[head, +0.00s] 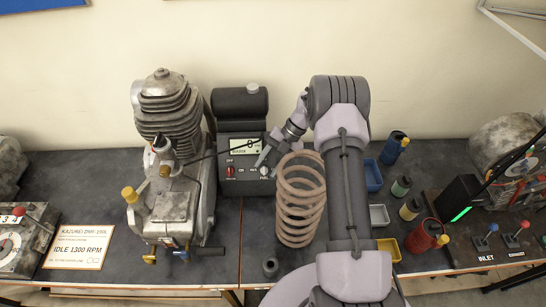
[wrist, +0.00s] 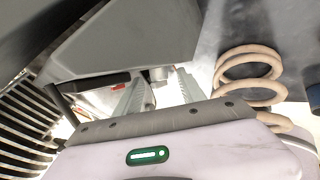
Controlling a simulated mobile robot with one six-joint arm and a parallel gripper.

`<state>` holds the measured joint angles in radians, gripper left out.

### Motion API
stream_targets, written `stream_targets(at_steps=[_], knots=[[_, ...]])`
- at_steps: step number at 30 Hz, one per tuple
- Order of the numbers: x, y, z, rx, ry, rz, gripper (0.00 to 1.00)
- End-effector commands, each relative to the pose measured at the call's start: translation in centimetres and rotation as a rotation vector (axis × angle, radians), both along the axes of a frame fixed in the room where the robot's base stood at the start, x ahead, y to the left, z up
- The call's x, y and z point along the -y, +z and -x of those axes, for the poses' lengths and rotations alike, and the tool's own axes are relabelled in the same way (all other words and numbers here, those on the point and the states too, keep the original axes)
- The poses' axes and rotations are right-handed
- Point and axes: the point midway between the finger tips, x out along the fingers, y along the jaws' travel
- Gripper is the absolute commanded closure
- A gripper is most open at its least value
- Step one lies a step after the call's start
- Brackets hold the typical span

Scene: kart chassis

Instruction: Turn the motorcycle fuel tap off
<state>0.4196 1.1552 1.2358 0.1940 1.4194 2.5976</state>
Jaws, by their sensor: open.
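A grey motorcycle engine (head: 170,160) with a finned cylinder stands on the bench, left of centre. Small brass fittings sit low on its front, one with a yellow end (head: 150,259) and one with a blue end (head: 182,254). I cannot tell for sure which part is the fuel tap or how its lever stands. My gripper (head: 264,158) is at the right front of a dark meter box (head: 240,185), right of the engine. In the wrist view its two fingers (wrist: 158,92) are apart, with nothing clearly held between them.
A coil spring (head: 300,200) stands close to the right of my gripper; it also shows in the wrist view (wrist: 248,75). Several cans, a blue bin (head: 372,176) and a yellow bin (head: 389,249) lie further right. An idle-speed plate (head: 78,246) lies left of the engine.

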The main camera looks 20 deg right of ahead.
Motion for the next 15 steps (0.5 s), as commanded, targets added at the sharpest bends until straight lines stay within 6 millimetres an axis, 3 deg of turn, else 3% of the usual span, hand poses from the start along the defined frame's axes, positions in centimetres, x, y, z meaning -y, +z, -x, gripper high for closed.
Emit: stream_targets(at_steps=[15], knots=[[7.1,9.3,-0.9,0.003,-0.002,0.003,0.53]])
